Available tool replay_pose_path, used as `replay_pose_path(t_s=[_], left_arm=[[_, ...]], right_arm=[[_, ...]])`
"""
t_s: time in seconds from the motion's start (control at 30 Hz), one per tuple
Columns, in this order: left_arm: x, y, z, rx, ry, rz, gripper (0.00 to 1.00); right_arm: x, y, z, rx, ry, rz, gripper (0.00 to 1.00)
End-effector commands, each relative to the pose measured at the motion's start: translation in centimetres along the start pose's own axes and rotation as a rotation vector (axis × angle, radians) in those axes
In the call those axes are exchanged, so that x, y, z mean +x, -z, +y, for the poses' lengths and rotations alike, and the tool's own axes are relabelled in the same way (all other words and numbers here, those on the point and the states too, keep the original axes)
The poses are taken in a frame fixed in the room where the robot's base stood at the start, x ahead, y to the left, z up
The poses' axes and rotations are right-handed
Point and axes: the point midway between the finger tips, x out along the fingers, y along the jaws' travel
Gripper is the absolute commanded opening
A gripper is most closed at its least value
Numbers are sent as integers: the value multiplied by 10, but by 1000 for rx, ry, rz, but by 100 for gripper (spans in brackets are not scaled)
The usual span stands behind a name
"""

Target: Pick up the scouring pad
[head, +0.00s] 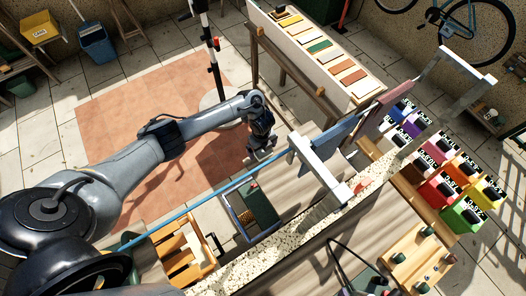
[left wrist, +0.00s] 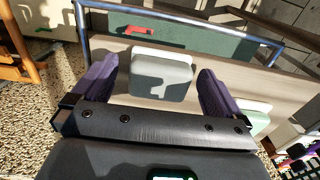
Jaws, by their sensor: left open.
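My left gripper (head: 262,152) is open above the wooden worktop, beyond the blue-rimmed tray. Its two purple fingers (left wrist: 157,85) show in the left wrist view. Between them, in that view, lies a pale grey block with rounded corners (left wrist: 162,75), flat on the wood; it looks like the scouring pad, though I cannot be sure. The fingers do not appear to grip it. A similar pale green block (left wrist: 256,118) lies to the right, partly hidden by the right finger. Neither block is clear in the head view. My right gripper is not in view.
The blue-rimmed tray (head: 228,212) has a dark green inside and a red item, also visible in the left wrist view (left wrist: 152,32). A wooden rack (head: 184,255) stands left of it. A white post frame (head: 318,165) and coloured bins (head: 462,212) are right.

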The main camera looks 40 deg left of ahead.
Motion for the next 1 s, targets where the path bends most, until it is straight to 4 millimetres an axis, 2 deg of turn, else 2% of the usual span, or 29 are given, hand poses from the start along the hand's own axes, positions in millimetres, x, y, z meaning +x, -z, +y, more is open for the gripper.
replay_pose_path(t_s=[0.27, 0.37, 0.6, 0.7, 1.0], left_arm=[[3, 0, 0, 0, 1, 0, 100], [3, 0, 0, 0, 1, 0, 88], [3, 0, 0, 0, 1, 0, 51], [3, 0, 0, 0, 1, 0, 40], [0, 0, -1, 0, 2, 0, 40]], right_arm=[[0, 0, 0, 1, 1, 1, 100], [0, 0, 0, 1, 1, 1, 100], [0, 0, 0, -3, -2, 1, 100], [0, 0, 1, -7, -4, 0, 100], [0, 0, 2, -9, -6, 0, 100]])
